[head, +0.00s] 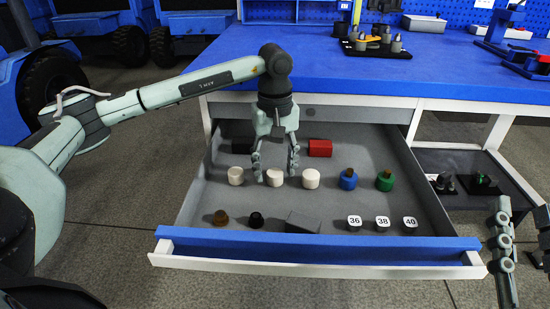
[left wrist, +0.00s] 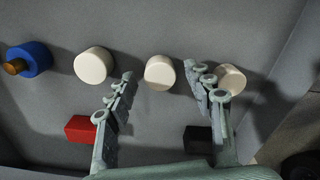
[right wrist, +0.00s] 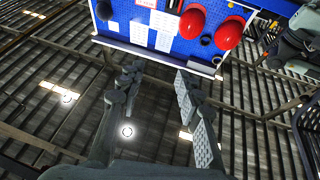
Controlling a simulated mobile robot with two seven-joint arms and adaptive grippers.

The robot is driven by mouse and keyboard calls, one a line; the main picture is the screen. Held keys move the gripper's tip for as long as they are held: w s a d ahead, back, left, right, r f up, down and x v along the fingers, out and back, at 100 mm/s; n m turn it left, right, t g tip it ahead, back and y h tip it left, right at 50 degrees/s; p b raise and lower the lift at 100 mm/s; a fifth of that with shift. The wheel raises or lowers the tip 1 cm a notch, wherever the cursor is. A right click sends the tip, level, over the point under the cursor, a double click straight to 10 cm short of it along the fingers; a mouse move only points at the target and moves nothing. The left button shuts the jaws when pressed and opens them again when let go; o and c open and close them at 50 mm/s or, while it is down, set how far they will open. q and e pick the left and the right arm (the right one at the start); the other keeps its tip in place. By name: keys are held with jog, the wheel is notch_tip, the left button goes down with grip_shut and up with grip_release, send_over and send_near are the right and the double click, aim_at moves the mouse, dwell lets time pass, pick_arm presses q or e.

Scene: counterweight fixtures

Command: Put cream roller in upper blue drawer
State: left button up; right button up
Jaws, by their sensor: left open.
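Three cream rollers stand in a row in the open drawer with a blue front edge (head: 320,244): left (head: 236,177), middle (head: 274,178) and right (head: 311,179). My left gripper (head: 275,168) reaches down into the drawer, open and empty, its fingers either side of the middle roller. In the left wrist view the middle roller (left wrist: 160,73) shows between the fingertips (left wrist: 160,78); one finger partly covers another cream roller (left wrist: 231,78). I cannot tell whether a finger touches any roller. My right gripper (head: 505,225) is outside the drawer at the right; its fingers are apart and empty in its wrist view (right wrist: 157,78).
The drawer also holds a blue-bodied piece (head: 348,180), a green one (head: 385,182), a red block (head: 320,148), a black block (head: 243,143), a grey block (head: 303,221) and numbered pieces (head: 383,222). The blue worktop (head: 330,70) overhangs behind my left gripper.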

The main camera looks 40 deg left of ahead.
aim_at(275, 173)
pick_arm(q)
jog(key=shift+r, duration=0.45)
notch_tip(275, 173, up, 11)
jog(key=p, duration=0.1)
jog(key=shift+r+p, duration=0.2)
jog(key=shift+p, duration=0.1)
pick_arm(e)
notch_tip(275, 173, down, 8)
jog(key=w+d+g+h, duration=0.1)
jog(key=w+g+h, duration=0.1)
jog(key=g, duration=0.2)
jog(key=shift+d+r, duration=0.25)
jog(key=shift+d, duration=0.1)
